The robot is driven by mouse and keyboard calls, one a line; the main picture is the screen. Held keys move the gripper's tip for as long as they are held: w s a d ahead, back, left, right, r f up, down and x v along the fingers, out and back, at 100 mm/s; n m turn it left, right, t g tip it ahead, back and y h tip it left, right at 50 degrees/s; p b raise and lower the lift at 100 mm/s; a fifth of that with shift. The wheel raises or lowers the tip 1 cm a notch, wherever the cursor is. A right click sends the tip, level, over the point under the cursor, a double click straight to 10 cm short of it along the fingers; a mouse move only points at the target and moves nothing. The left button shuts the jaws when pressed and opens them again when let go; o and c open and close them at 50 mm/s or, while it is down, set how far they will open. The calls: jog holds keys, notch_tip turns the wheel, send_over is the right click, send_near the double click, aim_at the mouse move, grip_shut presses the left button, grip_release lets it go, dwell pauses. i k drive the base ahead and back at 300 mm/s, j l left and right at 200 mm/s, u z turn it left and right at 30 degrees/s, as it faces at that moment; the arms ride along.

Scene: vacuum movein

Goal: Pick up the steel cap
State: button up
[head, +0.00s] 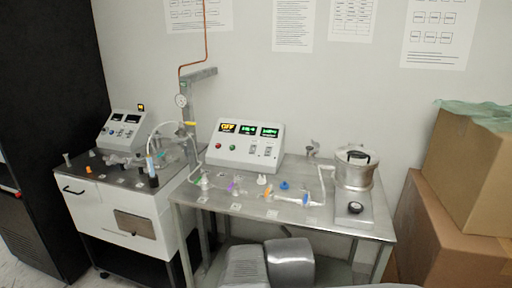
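I cannot single out the steel cap with certainty. A small grey metal piece (68,159) stands upright on the left end of the white cart's top. A steel pot-like vessel (355,175) with a round lid and dark handle stands at the right end of the steel table. Small fittings in white, purple, orange and blue lie along the table's front half, too small to tell apart fully. My gripper is not in view.
The steel table (260,212) carries a control box (245,145) with lit displays. A white cart (125,230) stands left, beside a black cabinet (45,110). Cardboard boxes (470,170) are stacked right. Grey rounded bodies, perhaps mine, show at the bottom centre.

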aim_at(302, 188)
jog(key=i+l+u, duration=0.35)
jog(key=i, duration=0.2)
jog(key=i+l+u, duration=0.35)
jog(key=i, duration=0.2)
